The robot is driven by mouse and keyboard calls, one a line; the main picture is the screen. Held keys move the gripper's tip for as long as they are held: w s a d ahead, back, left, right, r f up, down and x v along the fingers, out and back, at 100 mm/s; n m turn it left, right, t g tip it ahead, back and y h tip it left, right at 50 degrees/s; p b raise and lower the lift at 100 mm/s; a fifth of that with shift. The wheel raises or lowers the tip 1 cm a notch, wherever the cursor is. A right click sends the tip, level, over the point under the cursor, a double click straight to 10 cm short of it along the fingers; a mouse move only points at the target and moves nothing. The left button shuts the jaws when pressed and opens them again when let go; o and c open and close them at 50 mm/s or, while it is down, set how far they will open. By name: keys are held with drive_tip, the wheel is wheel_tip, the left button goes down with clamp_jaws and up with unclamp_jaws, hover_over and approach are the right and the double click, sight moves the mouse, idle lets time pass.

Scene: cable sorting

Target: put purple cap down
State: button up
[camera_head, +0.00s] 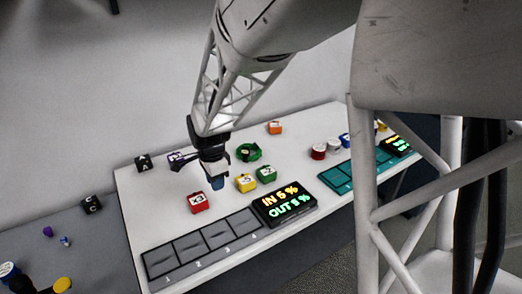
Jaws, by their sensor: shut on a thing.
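My gripper (215,173) is over the white table, left of its middle, pointing down. A small dark bluish piece (217,184) shows at its fingertips, and the gripper is shut on it. I cannot tell for sure that this piece is the purple cap, or whether it touches the table. A small purple thing (47,231) lies on the grey surface at the far left.
Red (198,202), yellow (246,183) and green (266,174) blocks stand near the gripper. A green coil (249,152) and orange block (275,128) are behind. A display (285,204) and numbered grey tray (203,246) line the front.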

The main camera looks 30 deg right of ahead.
wheel_tip(320, 180, down, 5)
drive_tip(key=shift+f, duration=0.1)
drive_tip(key=shift+w, duration=0.1)
idle(0.6)
hover_over(205, 182)
drive_tip(key=shift+d+f, duration=0.1)
drive_tip(key=shift+f, duration=0.55)
idle(0.4)
drive_tip(key=shift+f, duration=1.75)
drive_tip(key=shift+f, duration=0.1)
drive_tip(key=o, duration=0.9)
